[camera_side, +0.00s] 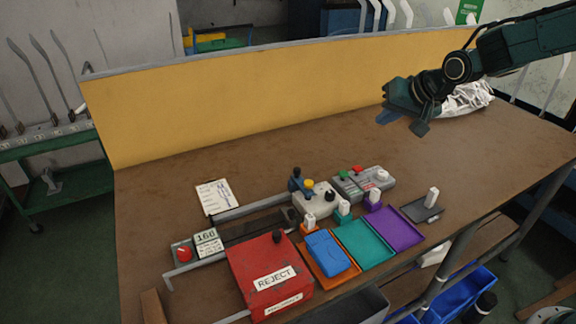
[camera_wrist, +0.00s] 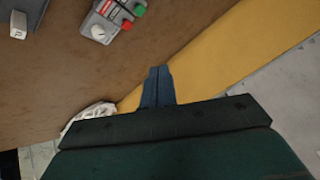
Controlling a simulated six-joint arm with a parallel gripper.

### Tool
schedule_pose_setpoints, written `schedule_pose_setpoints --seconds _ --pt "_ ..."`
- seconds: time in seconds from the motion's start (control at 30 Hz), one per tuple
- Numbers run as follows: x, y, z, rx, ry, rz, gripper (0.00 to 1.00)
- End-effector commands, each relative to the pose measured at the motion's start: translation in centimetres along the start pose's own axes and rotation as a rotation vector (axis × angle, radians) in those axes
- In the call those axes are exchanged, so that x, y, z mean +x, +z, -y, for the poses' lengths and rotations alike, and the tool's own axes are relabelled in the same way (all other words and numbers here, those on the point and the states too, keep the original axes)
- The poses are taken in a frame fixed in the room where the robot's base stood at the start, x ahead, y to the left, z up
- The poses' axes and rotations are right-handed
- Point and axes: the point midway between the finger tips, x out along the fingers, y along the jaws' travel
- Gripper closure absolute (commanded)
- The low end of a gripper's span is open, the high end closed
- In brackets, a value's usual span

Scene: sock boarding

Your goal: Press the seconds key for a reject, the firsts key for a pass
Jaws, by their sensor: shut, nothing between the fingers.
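A grey key box (camera_side: 377,188) stands near the middle of the bench, with a green key (camera_side: 344,175), a red key (camera_side: 357,169) and a pale knob on top. It also shows at the top of the wrist view, with the red key (camera_wrist: 127,25) and green key (camera_wrist: 139,10); its lettering is too small to read. My gripper (camera_side: 387,117) is shut and empty, high above the back of the bench and well clear of the box. Its blue fingers (camera_wrist: 157,86) are together in the wrist view. A red box (camera_side: 250,262) labelled REJECT stands at the front.
A blue folded item (camera_side: 328,252) lies on the orange tray (camera_side: 353,272), beside teal (camera_side: 364,245) and purple (camera_side: 397,228) trays. A small display (camera_side: 207,237) reads about 160. A yellow partition (camera_side: 250,105) runs along the back. White crumpled material (camera_side: 468,98) lies behind my gripper.

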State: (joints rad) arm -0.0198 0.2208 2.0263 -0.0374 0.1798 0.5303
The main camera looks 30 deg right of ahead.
Motion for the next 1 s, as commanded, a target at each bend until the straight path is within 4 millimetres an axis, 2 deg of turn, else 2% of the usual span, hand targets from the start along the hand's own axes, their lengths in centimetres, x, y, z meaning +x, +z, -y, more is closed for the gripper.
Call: schedule_pose_setpoints --seconds 0.1,0.5,0.7,1.0 --pt "2.8 -0.3 0.2 0.038 -0.009 -0.007 1.00" --pt "10.9 -0.7 0.7 0.160 -0.050 -0.043 1.00" --pt "13.0 -0.5 0.7 0.194 -0.062 -0.053 1.00" --pt "13.5 -0.5 0.7 0.203 -0.066 -0.057 1.00"
